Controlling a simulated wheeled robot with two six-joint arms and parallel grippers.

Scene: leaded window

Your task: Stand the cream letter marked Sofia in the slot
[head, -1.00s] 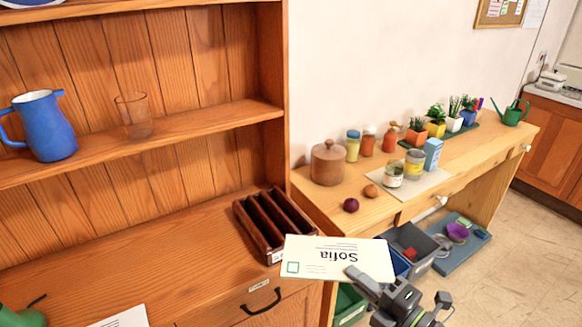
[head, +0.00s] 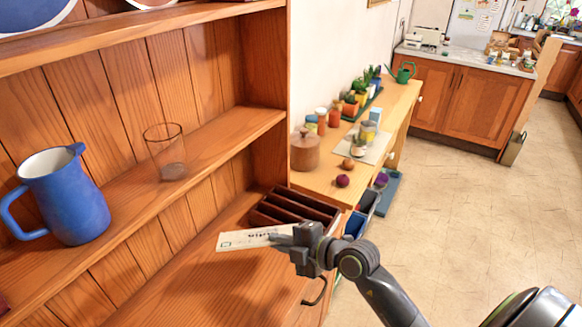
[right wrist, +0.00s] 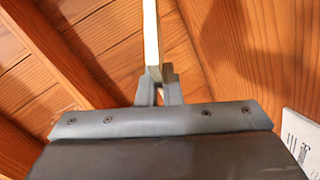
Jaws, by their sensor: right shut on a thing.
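The cream letter marked Sofia (head: 245,239) is held by my right gripper (head: 284,239), which is shut on its right end. Its face is seen at a steep slant, so the name is hard to read. The dark wooden slot rack (head: 295,206) stands on the dresser counter just behind the letter, against the right side panel. The letter appears in front of the rack and outside its slots. In the right wrist view the letter (right wrist: 151,35) shows edge-on between the fingertips (right wrist: 158,85). My left gripper is out of view.
A blue jug (head: 68,200) and a clear glass (head: 166,152) stand on the shelf above the counter. A white paper (right wrist: 300,138) lies at the right of the wrist view. A side table (head: 325,180) with jars and plants adjoins the dresser's right side.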

